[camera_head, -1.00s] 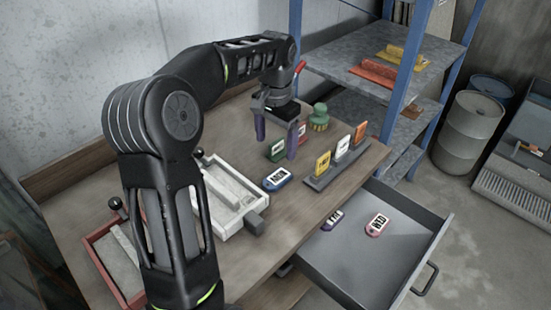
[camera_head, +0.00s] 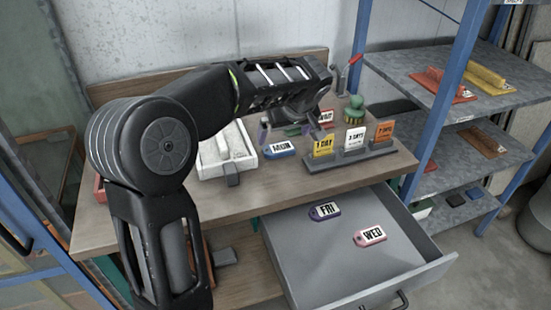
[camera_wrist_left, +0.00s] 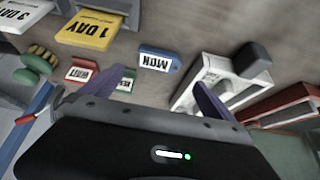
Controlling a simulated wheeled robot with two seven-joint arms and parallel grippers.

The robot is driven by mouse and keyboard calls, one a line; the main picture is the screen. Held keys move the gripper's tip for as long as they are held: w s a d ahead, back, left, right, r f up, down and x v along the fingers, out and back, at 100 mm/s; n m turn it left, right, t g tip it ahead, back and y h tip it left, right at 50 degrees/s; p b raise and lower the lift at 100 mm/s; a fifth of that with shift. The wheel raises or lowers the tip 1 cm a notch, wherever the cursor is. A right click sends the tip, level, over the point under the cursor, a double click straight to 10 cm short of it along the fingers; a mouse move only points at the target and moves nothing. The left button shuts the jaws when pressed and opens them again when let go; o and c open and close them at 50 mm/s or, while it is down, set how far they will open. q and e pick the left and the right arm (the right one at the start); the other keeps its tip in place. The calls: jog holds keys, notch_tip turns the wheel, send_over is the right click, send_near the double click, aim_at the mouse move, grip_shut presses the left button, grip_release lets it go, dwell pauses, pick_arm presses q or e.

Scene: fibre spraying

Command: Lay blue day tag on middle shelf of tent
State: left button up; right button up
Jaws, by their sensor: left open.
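The blue day tag (camera_head: 281,149), marked MON, lies flat on the wooden workbench (camera_head: 258,190). It also shows in the left wrist view (camera_wrist_left: 158,61), upside down, ahead of my fingers. My left gripper (camera_head: 288,132) is open and empty just behind the tag, with its purple fingers spread. In the left wrist view the fingers (camera_wrist_left: 135,98) stand apart and the tag is not between them. I cannot make out a tent for certain; a metal rack (camera_head: 406,64) with blue posts and several shelves stands at the right. My right gripper is not in view.
A holder (camera_head: 352,158) with yellow, white and orange tags stands right of the blue tag. An open drawer (camera_head: 300,262) holds FRI (camera_head: 325,211) and WED (camera_head: 370,237) tags.

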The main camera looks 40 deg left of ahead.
aim_at(278, 148)
pick_arm(q)
jog(key=shift+a, duration=0.15)
jog(key=shift+x, duration=1.3)
jog(key=shift+w+f+p, duration=0.1)
jog(key=shift+f+p, duration=0.25)
jog(key=shift+f, duration=0.1)
jog(key=x, duration=0.4)
jog(key=shift+f+p, duration=0.15)
jog(key=shift+p, duration=0.25)
jog(key=shift+c, duration=0.6)
jog(key=c, duration=1.3)
notch_tip(278, 148, up, 10)
jog(key=shift+r+b, duration=0.1)
jog(key=shift+b, duration=0.2)
